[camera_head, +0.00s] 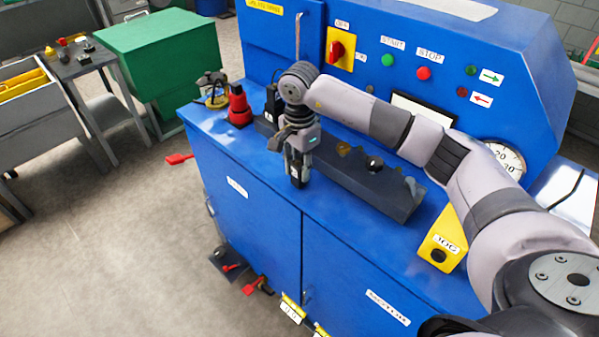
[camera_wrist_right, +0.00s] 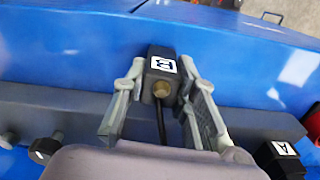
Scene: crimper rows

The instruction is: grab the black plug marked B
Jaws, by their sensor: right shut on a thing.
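The black plug marked B (camera_wrist_right: 162,66) sits between the two fingers of my right gripper (camera_wrist_right: 161,82) in the right wrist view. Its white label with the letter B faces the camera, and a brass-coloured round part and a dark cable show below it. In the head view the black plug (camera_head: 298,178) hangs upright below my right gripper (camera_head: 298,158), over the blue counter at the front side of the dark rail. The gripper is shut on it. Whether its lower end touches the counter is unclear. My left gripper is not in view.
The dark rail (camera_head: 365,187) with several small parts runs along the blue counter (camera_head: 336,214). A black plug marked A (camera_wrist_right: 283,158) is at lower right in the right wrist view. A red object (camera_head: 239,107) and a yellow JOG box (camera_head: 442,243) also stand on the counter.

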